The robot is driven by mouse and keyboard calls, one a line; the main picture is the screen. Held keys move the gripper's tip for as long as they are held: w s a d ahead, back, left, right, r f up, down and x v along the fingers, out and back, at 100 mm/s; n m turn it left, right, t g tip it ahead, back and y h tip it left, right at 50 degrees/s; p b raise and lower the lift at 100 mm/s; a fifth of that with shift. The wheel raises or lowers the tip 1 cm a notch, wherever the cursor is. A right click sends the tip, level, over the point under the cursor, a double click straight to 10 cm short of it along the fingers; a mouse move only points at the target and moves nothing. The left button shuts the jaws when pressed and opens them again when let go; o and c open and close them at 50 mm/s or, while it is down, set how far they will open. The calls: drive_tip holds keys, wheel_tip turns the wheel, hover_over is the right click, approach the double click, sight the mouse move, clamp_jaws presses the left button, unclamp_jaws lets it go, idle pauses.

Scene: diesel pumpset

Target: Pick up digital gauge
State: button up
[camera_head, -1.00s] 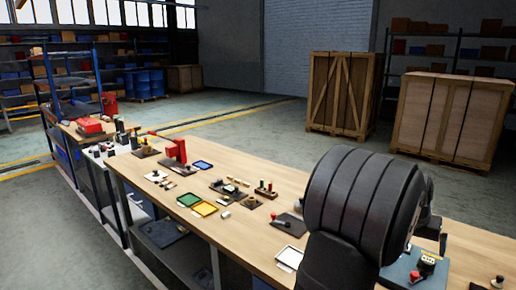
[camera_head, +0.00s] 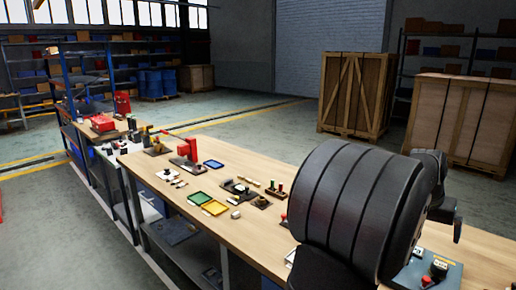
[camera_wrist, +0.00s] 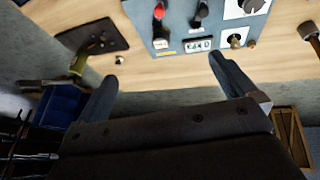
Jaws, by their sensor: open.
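A blue-grey panel (camera_wrist: 177,40) lies on the bench at the top of the wrist view and at the lower right of the head view (camera_head: 412,275). A small white display with dark digits (camera_wrist: 199,44) is on its near edge; I cannot tell whether this is the digital gauge. The panel also bears a red knob (camera_wrist: 158,12), a white dial and a brass fitting (camera_wrist: 236,40). My gripper (camera_wrist: 162,70) is open and empty, its two fingers wide apart, pointing toward the panel's near edge. In the head view my arm hides part of the bench.
A dark plate with a fitting (camera_wrist: 92,37) lies left of the panel. The long wooden bench (camera_head: 150,190) holds green and yellow trays (camera_head: 207,202), a red stand (camera_head: 188,148) and small parts. Wooden crates (camera_head: 355,95) stand on the floor behind. Bare wood lies before the panel.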

drive_tip(key=c, duration=0.6)
drive_tip(key=m, duration=0.6)
approach(441, 264)
drive_tip(key=f, duration=0.2)
drive_tip(key=d+f, duration=0.1)
drive_tip(key=shift+w+d+f+g, duration=0.15)
drive_tip(key=shift+w+f+g, duration=0.05)
drive_tip(key=shift+w+g, duration=0.15)
drive_tip(key=shift+x, duration=3.2)
